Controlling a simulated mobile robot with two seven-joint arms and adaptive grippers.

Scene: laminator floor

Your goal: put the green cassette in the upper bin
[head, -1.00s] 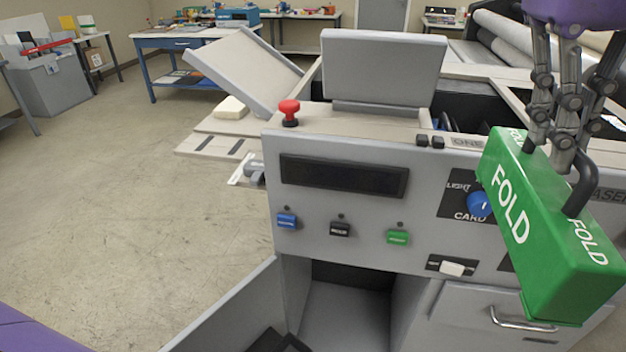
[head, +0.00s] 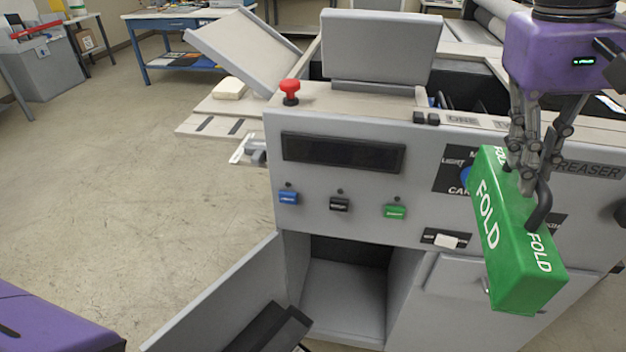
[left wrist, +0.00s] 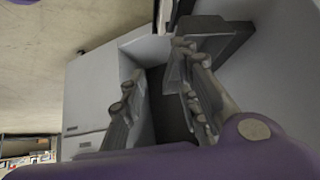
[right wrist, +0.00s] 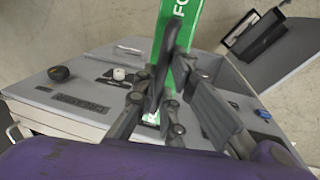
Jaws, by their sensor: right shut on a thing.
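The green cassette (head: 512,258), a long box marked FOLD with a dark loop handle, hangs tilted from my right gripper (head: 528,178). The gripper is shut on the handle, and the cassette is in front of the machine's right panel, above the floor. It also shows in the right wrist view (right wrist: 181,40). Dark bin-like trays (head: 272,332) are on the inner side of the open door; they also show in the right wrist view (right wrist: 262,38). I cannot tell which is the upper bin. My left gripper (left wrist: 155,78) is open and empty, with its fingers apart near the cabinet.
The grey door (head: 215,300) stands open to the left of an empty compartment (head: 345,295). The machine's front panel (head: 300,230) has coloured buttons and a red knob (head: 290,90) above. The floor (head: 120,190) at left is clear.

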